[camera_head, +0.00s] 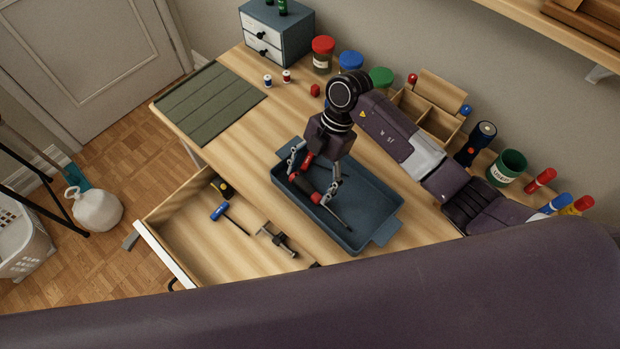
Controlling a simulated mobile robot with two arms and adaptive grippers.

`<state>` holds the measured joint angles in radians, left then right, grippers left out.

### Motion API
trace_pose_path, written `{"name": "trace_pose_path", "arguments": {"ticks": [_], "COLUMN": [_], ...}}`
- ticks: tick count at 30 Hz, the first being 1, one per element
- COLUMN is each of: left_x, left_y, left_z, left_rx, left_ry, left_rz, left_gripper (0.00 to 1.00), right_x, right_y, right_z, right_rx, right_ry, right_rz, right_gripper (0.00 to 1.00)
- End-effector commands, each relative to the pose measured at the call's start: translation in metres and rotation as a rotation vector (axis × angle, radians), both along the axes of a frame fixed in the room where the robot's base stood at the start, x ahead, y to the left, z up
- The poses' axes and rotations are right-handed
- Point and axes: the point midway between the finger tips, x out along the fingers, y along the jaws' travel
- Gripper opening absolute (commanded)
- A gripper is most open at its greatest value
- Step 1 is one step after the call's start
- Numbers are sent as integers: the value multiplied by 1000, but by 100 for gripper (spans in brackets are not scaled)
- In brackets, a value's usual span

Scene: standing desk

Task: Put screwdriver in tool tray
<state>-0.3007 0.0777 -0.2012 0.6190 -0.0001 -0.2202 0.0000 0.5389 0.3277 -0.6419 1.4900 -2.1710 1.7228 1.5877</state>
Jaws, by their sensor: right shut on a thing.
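The tool tray (368,186) is a dark blue rectangular tray on the desk, with handles at its ends. My right gripper (316,180) comes down over the tray's left half and is shut on a red-and-black-handled screwdriver (307,187). The screwdriver lies slanted, its thin shaft pointing to the lower right, within the tray's outline. The fingers hide part of the handle; I cannot tell whether it touches the tray floor. A blue-handled screwdriver (220,211) lies in the open drawer. My left gripper is not in view.
The open drawer (182,229) also holds a clamp (277,240) and a yellow-black tool (221,187). A green mat (210,101) covers the desk's left end. Jars, a wooden organizer (440,121), a flashlight (477,143) and a green can (507,168) line the back.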

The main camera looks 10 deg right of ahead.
Motion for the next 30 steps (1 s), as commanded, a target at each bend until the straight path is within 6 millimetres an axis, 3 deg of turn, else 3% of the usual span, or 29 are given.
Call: {"name": "trace_pose_path", "arguments": {"ticks": [6, 7, 11, 23, 30], "left_x": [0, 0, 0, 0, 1], "left_y": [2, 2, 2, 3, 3], "left_z": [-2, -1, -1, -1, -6], "left_rx": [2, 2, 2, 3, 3], "left_ry": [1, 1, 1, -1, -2], "left_rz": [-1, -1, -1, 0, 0], "left_gripper": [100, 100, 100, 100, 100], "right_x": [0, 0, 0, 2, 12], "right_y": [0, 0, 0, -2, -18], "right_z": [-3, -2, -2, 6, 47], "right_rx": [-1, -1, -1, 0, -2], "right_ry": [1, 1, 1, -1, -4], "right_rz": [-1, -1, -1, 0, -2], "right_gripper": [48, 76, 90, 90, 90]}}
